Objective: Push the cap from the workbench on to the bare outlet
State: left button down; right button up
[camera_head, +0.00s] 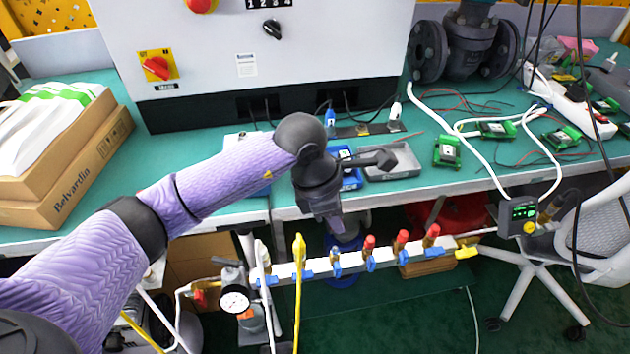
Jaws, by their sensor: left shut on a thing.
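A white manifold bar (385,261) with a row of outlets runs in front of the workbench (450,184). Red caps (402,236) sit on several outlets at its right part. The outlet (336,256) left of them shows no red cap. My left gripper (335,226) points down just above this bare outlet, its fingertips a small gap away in the picture. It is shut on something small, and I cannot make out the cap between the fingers. My right gripper is not in view.
A yellow hose (299,300) and a white hose hang at the manifold's left part, near a pressure gauge (235,299). A grey tray (392,161) and a blue bin lie on the bench behind the gripper. A white control cabinet (330,50) stands behind.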

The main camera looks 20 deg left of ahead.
pick_arm(q)
jog(key=shift+d+f, duration=0.1)
jog(key=shift+d, duration=0.2)
jog(key=shift+f, duration=0.2)
notch_tip(320, 180, down, 5)
jog(key=b, duration=0.4)
jog(key=shift+s+a+r, duration=0.15)
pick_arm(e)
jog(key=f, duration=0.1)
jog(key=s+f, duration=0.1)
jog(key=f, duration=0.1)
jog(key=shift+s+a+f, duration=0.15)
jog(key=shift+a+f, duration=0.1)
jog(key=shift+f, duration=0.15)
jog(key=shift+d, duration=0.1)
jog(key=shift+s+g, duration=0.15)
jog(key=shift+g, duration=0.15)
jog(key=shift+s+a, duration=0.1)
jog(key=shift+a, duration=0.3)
